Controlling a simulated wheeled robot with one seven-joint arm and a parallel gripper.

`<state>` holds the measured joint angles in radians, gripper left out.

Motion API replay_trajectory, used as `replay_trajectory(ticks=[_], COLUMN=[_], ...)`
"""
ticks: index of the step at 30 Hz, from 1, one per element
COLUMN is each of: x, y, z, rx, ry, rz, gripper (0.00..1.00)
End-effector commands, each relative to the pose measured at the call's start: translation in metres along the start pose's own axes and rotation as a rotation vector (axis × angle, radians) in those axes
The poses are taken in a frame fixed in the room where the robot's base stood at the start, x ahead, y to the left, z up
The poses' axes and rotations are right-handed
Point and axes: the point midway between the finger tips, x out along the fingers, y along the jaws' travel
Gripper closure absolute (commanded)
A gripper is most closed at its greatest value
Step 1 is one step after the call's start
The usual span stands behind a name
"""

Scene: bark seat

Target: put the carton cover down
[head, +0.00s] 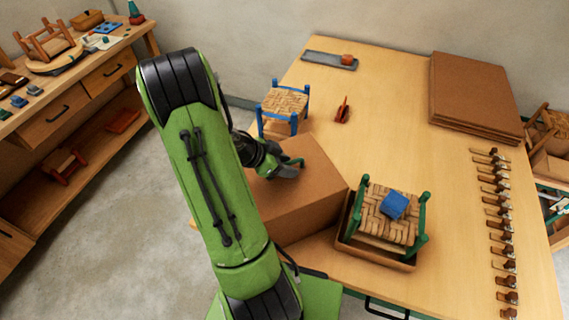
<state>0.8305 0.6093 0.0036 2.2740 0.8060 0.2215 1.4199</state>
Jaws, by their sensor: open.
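The carton cover (318,185), a plain brown box shape with its flat top up, is at the near left of the table. My arm hides its left part. My gripper (291,166) is open at the cover's top, near its far left edge. I cannot tell whether the fingers touch it. Right beside the cover is a shallow brown carton tray (375,256). In it stands a small stool (392,213) with green posts, a woven seat and a blue block (395,205) on top.
On the table (400,140) are a blue-framed stool (285,105) behind the cover, an orange tool (342,110), a grey tray (322,60), stacked brown sheets (470,92) and a row of tools (497,220) at right. The table's middle is clear. A workbench (75,90) stands left.

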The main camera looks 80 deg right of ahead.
Motion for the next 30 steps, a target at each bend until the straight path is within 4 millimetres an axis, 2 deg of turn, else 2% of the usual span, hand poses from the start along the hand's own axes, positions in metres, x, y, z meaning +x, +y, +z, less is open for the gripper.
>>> replay_trajectory(ticks=[3,5,12,15,18,28,30], x=[-0.003,-0.013,-0.078,-0.101,-0.115,-0.124,-0.136], y=[0.0,-0.002,-0.002,-0.001,-0.001,0.0,0.001], z=[-0.003,-0.002,0.0,-0.001,-0.002,-0.001,0.004], rx=[0.0,0.0,0.0,0.0,-0.001,-0.01,-0.075], ry=[0.0,0.0,-0.002,-0.001,0.0,-0.007,-0.048], rz=[0.0,-0.006,-0.011,-0.007,-0.003,-0.006,-0.044], gripper=[0.56,0.56,0.56,0.56,0.56,0.56,0.56])
